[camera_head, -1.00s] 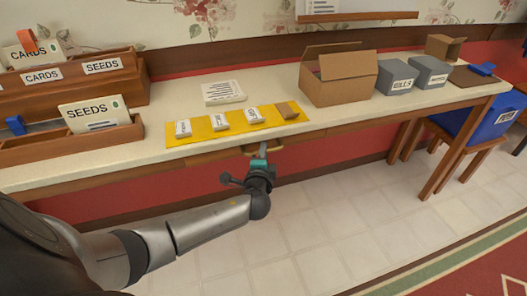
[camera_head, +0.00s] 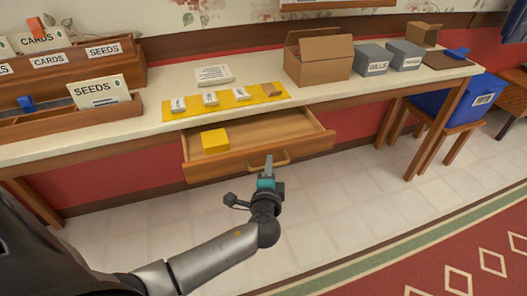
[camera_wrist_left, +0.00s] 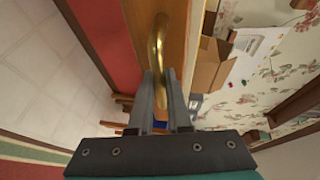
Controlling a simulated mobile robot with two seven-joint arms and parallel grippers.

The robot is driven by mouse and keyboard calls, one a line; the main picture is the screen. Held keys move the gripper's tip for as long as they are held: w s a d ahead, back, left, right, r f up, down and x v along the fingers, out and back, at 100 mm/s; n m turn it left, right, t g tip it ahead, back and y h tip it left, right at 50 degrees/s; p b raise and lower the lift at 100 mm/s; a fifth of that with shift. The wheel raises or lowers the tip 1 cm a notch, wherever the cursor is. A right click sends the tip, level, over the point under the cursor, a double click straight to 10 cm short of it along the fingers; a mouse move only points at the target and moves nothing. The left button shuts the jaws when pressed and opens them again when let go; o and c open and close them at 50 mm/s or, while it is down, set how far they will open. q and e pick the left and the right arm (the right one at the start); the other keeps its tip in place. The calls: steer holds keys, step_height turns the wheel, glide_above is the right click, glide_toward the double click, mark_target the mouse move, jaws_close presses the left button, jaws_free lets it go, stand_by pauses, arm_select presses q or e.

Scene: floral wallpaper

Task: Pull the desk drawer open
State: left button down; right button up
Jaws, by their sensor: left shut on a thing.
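The desk drawer (camera_head: 305,144) is pulled out from under the desk top, and its inside shows in the head view. A yellow block (camera_head: 215,140) lies in its left part. A brass handle (camera_head: 286,160) is on the drawer front. My left gripper (camera_head: 268,164) is at the handle, with its arm reaching in from the lower left. In the left wrist view the fingers (camera_wrist_left: 160,88) are shut on the brass handle (camera_wrist_left: 159,45). My right gripper is not in view.
On the desk top (camera_head: 150,110) are a yellow mat (camera_head: 224,105) with small labelled packets, an open cardboard box (camera_head: 320,68), grey boxes (camera_head: 374,58) and wooden card trays (camera_head: 70,123). A blue bin (camera_head: 470,103) stands at the right. The tiled floor (camera_head: 330,195) before the drawer is clear.

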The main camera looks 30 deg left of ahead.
arm_select(q)
steer(key=s+d, duration=0.4)
steer(key=d, duration=0.1)
steer(key=shift+s+d, duration=0.2)
steer(key=shift+s, duration=0.15)
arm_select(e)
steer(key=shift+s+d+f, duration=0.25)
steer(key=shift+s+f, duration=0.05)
arm_select(q)
steer(key=c, duration=1.2)
jaws_free()
steer(key=shift+o, duration=0.2)
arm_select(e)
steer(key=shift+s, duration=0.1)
